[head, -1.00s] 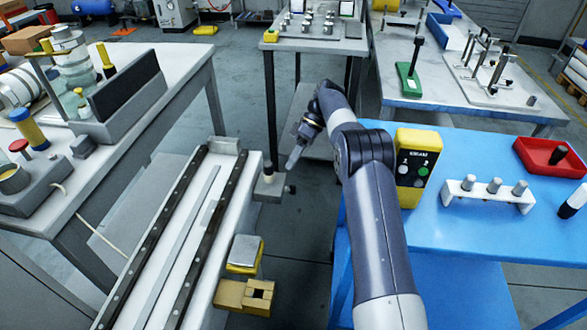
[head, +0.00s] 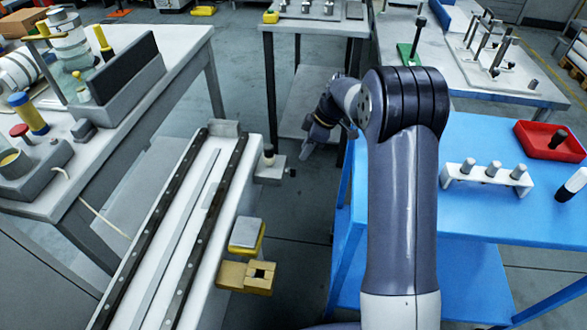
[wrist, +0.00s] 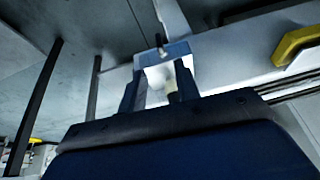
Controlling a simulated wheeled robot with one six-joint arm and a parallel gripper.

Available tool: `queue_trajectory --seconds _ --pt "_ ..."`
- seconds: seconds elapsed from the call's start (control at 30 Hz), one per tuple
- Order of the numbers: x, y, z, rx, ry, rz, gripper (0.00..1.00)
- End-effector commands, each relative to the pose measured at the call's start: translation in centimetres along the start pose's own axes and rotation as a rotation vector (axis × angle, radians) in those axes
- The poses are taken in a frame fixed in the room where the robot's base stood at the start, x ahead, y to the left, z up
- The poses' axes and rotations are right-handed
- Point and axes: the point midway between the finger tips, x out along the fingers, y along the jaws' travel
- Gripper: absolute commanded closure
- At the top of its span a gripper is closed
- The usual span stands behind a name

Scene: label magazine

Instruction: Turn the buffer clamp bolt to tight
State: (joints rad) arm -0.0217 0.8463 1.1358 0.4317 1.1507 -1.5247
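A small grey block (head: 268,172) with a dark-topped post (head: 268,155) sticks out from the right side of the long white rail bench. A small dark stub (head: 292,172) on its right end looks like the clamp bolt, but it is too small to tell its setting. My gripper (head: 305,150) is just right of and above this block in the head view, apart from it. In the wrist view my gripper (wrist: 160,88) has its two fingers spread, with the pale block (wrist: 165,58) and a dark stub (wrist: 160,42) showing beyond them. Nothing is visibly held.
The rail bench (head: 150,275) carries a yellow-and-grey block (head: 246,236) and a tan slotted block (head: 247,277) on its right side. A blue table (head: 480,215) with a white peg holder (head: 487,178) and red tray (head: 553,138) stands right. Floor shows between bench and table.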

Motion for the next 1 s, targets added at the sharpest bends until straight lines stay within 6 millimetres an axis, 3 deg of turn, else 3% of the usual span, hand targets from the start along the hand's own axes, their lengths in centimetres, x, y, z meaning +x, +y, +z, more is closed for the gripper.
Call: queue_trajectory --seconds 0.3,0.5,0.9,1.0 --pt "6.6 -0.1 0.0 0.002 -0.001 -0.006 0.69" --pt "9.1 -0.1 0.0 0.001 -0.001 -0.005 0.69" --pt "10.0 -0.1 0.0 0.001 0.0 -0.002 0.69" --pt "10.0 -0.1 0.0 0.001 0.0 -0.002 0.76"
